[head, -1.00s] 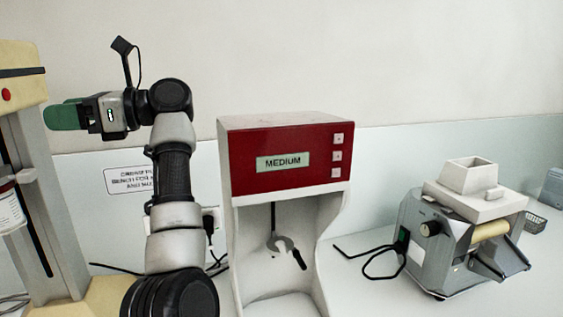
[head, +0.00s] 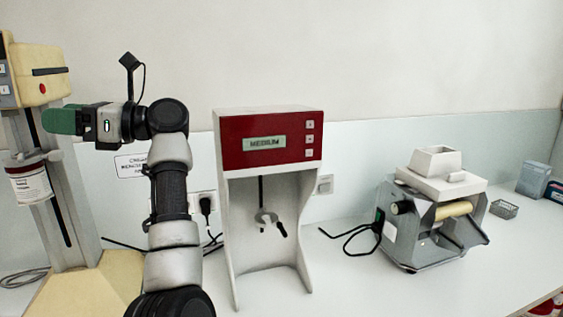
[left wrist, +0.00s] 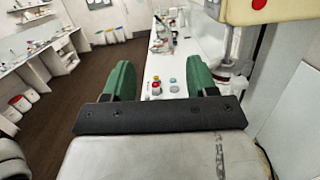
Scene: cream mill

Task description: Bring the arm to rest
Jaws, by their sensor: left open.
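My left arm rises in the head view, and its left gripper (head: 62,120) points left with green fingers, close in front of the cream stand machine. In the left wrist view the two green fingers (left wrist: 160,82) stand wide apart with nothing between them. Beyond the gap lie the white bench and small bottles (left wrist: 156,87), out of the grip. My right gripper shows in neither view.
A cream stand machine (head: 35,88) holding a labelled jar (head: 30,184) is at left. A red and white mixer (head: 266,142) reading MEDIUM stands mid-bench. Bare bench (head: 340,285) lies in front.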

